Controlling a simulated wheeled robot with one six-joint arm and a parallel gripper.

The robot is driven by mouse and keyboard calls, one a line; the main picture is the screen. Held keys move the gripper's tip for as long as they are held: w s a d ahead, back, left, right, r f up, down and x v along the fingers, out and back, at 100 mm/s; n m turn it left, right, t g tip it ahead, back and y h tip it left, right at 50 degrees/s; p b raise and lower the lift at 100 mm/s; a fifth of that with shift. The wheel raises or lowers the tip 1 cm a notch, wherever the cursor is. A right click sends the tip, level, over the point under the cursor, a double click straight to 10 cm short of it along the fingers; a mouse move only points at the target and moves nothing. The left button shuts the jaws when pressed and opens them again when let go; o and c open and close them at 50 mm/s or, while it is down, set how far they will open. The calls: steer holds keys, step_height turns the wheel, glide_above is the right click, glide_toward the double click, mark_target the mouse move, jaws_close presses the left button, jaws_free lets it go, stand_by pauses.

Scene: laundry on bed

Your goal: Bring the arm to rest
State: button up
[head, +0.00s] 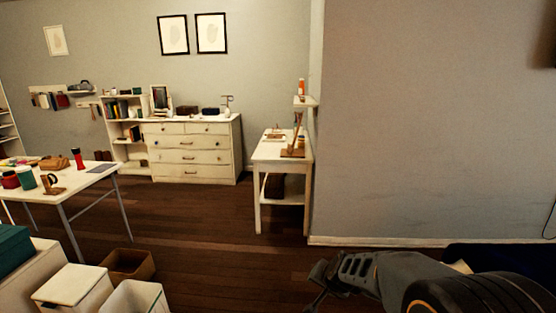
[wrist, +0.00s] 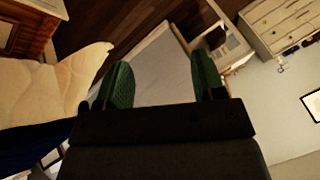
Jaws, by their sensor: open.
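My gripper (wrist: 160,85) shows in the wrist view with its two green finger pads set wide apart and nothing between them. In the head view my arm reaches in from the lower right, and my gripper (head: 318,285) is at its left end, in the air over the dark wooden floor. The wrist view is strongly tilted. A cream, cushion-like bedding piece (wrist: 50,85) lies to the left of the fingers there, with dark blue cloth (wrist: 30,145) below it.
A table with small items (head: 95,190) stands at the left. Below it are white bins (head: 70,287) and a brown box (head: 128,265). A dresser (head: 190,155) and a narrow side table (head: 270,150) stand farther back. The middle floor (head: 210,220) is clear. A wall (head: 430,130) fills the right.

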steer(key=s+d+r+n+g+h+p, duration=0.1)
steer(key=s+d+r+n+g+p, duration=0.2)
steer(key=s+r, duration=1.4)
step_height(320, 180, up, 2)
steer(key=n+p, duration=0.3)
steer(key=p, duration=0.3)
steer(key=shift+s+d+h+p, duration=0.25)
steer(key=shift+s+h+p, duration=0.05)
steer(key=shift+s+p, duration=0.05)
steer(key=shift+c, duration=0.4)
